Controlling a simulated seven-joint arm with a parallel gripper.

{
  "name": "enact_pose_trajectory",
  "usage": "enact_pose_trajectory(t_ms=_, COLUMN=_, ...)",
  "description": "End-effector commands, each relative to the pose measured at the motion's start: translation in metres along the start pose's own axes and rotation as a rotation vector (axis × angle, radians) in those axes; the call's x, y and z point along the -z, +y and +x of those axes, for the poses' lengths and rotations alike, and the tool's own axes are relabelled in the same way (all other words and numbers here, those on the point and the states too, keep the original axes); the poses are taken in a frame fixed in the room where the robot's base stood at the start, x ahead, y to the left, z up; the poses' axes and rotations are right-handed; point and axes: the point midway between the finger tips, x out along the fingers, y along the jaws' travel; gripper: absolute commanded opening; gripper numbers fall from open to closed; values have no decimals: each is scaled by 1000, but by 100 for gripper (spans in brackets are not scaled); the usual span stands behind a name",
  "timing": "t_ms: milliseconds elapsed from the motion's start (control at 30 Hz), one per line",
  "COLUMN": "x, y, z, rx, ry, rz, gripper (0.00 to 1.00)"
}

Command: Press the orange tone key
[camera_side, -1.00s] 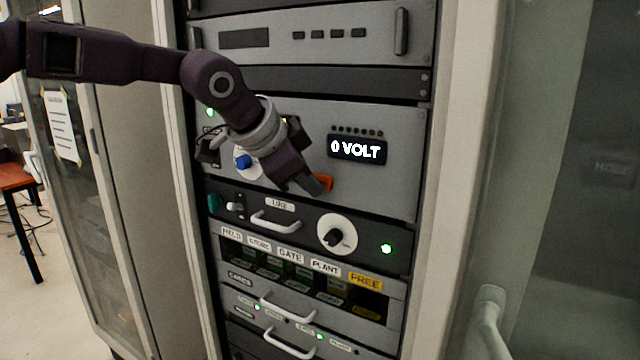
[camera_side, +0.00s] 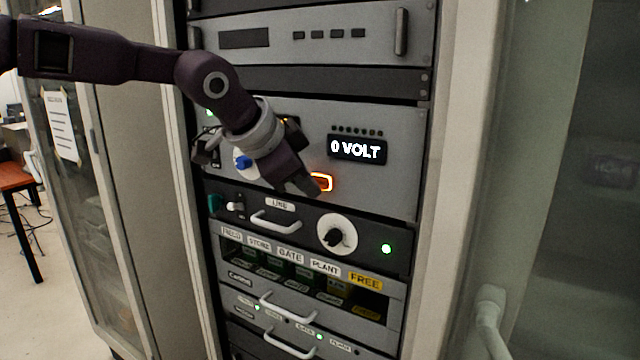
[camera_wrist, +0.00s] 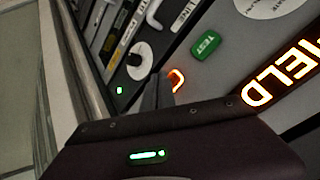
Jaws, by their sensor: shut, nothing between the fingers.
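The orange tone key (camera_side: 322,181) is on the grey panel below the 0 VOLT display, with a bright glowing outline. In the wrist view the key (camera_wrist: 177,80) also glows, just beside the fingertips. My gripper (camera_side: 306,189) is shut and empty, its tips at the key's lower left edge in the side view. The fingers (camera_wrist: 156,96) cover part of the key in the wrist view. I cannot tell whether they touch it.
A green TEST key (camera_wrist: 205,45) is near the orange key. The 0 VOLT display (camera_side: 357,148) is to the right. Below are a drawer handle (camera_side: 275,222) and a black knob (camera_side: 335,236).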

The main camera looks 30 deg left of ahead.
Motion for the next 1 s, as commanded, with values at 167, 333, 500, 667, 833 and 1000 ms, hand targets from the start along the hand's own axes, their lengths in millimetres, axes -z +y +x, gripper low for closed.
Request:
enact_pose_trajectory(t_ms=167, x=-8, y=8, z=-12, rx=0, ry=0, rz=2, gripper=0)
enact_pose_trajectory(t_ms=333, x=-19, y=19, z=-27, rx=1, ry=1, rz=1, gripper=0)
enact_pose_trajectory(t_ms=500, x=-28, y=28, z=-40, rx=0, ry=0, rz=0, gripper=0)
enact_pose_trajectory(t_ms=667, x=-31, y=31, z=-42, rx=0, ry=-1, rz=0, gripper=0)
enact_pose_trajectory(t_ms=833, x=-31, y=31, z=-42, rx=0, ry=-1, rz=0, gripper=0)
enact_pose_trajectory(t_ms=1000, x=-32, y=30, z=-43, rx=0, ry=-2, rz=-3, gripper=0)
